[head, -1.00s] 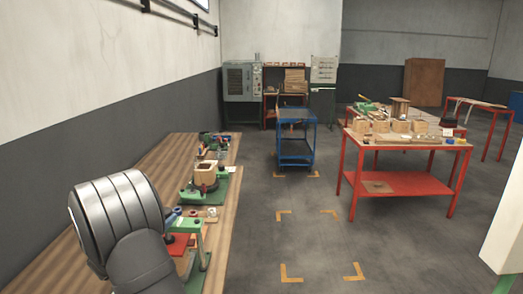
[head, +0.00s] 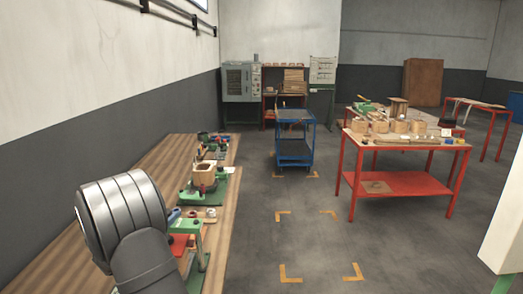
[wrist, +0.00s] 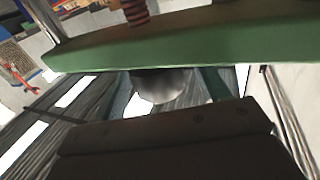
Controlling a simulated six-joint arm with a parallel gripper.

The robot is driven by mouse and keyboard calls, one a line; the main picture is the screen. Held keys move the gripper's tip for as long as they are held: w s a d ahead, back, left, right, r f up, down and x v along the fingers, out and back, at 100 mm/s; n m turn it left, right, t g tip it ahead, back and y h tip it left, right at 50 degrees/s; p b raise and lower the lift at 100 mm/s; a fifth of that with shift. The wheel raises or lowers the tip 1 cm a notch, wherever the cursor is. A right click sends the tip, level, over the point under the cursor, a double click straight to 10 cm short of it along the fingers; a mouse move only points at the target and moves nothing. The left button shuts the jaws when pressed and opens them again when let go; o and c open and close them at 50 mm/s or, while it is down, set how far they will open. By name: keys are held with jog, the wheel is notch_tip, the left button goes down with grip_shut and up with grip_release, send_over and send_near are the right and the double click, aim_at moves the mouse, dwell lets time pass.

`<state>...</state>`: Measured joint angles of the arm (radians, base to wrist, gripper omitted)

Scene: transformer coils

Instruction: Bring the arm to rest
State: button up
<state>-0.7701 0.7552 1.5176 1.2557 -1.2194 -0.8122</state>
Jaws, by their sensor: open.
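My arm shows in the head view as a large grey ribbed joint and dark link at the lower left, above the wooden bench (head: 110,215). My gripper is hidden there. In the wrist view the dark body of my gripper (wrist: 168,95) fills the bottom, with the jaws apart and nothing seen between them. A green plate or bar (wrist: 170,45) crosses the top of that view, close to the camera, with a reddish ribbed post (wrist: 136,12) on it. A pale rounded thing (wrist: 160,85) shows below the bar; I cannot tell what it is.
Green fixtures (head: 205,190) with a wooden coil frame (head: 204,172) stand along the bench beside my arm. A green stand (head: 188,228) is close to my link. A blue cart (head: 294,150) and a red table (head: 400,184) stand beyond open floor.

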jog(key=v, duration=1.5)
jog(key=x, duration=1.7)
jog(key=shift+d, duration=0.1)
jog(key=shift+w+n+y, duration=0.15)
jog(key=shift+n+y, duration=0.15)
jog(key=shift+r+n+t+y, duration=0.1)
jog(key=shift+n+t+y, duration=0.2)
jog(key=shift+y, duration=0.3)
jog(key=shift+a+n+y, duration=0.15)
jog(key=shift+n+y, duration=0.6)
jog(key=shift+y, duration=0.4)
jog(key=shift+a+n+y, duration=0.1)
jog(key=shift+n+y, duration=0.65)
jog(key=shift+y, duration=0.7)
jog(key=s, duration=1.7)
jog(key=w+a+r+n+g+y, duration=0.1)
jog(key=w+a+y, duration=0.2)
jog(key=w+a, duration=0.1)
jog(key=shift+w+n+g+y, duration=0.3)
jog(key=shift+w+n+g, duration=0.1)
jog(key=shift+w, duration=0.05)
